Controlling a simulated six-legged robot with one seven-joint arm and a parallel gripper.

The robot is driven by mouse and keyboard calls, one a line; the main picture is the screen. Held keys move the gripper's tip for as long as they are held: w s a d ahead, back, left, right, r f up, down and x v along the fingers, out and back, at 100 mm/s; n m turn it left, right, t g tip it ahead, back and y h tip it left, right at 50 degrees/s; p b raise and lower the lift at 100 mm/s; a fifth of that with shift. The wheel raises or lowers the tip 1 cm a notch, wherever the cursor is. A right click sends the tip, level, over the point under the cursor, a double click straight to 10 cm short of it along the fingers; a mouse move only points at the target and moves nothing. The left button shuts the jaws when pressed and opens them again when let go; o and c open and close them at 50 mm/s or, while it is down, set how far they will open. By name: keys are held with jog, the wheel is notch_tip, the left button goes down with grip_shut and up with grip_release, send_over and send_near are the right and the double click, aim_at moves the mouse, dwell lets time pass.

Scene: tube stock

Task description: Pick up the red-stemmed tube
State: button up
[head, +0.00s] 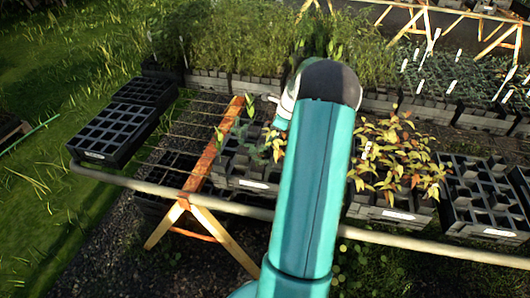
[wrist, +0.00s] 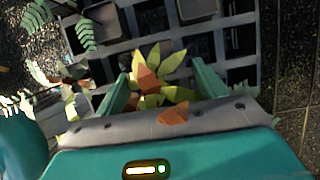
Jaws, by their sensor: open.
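My gripper (wrist: 160,74) is open in the wrist view, with one teal finger on each side of a seedling. The seedling (wrist: 150,82) has yellow-green and orange leaves, and its leaves spread between the fingers. Its stem and tube are hidden under the leaves, so I cannot tell the stem's colour or whether the fingers touch it. In the head view my arm covers the gripper's fingers. Yellow and orange leaves (head: 275,146) show just left of the arm there, above a black tube tray (head: 250,183).
A tray of orange-yellow seedlings (head: 402,160) stands right of my arm, with a mostly empty tray (head: 484,195) beyond it. Black trays (head: 110,130) lie at the left. A wooden trestle (head: 212,160) and a long rail (head: 420,248) are at the front. Green plants (head: 235,45) stand behind.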

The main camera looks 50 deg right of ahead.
aim_at(266, 153)
jog(key=x, duration=0.5)
jog(key=shift+w+a+f, duration=0.2)
jog(key=shift+w, duration=0.1)
jog(key=c, duration=1.5)
jog(key=shift+r, duration=0.1)
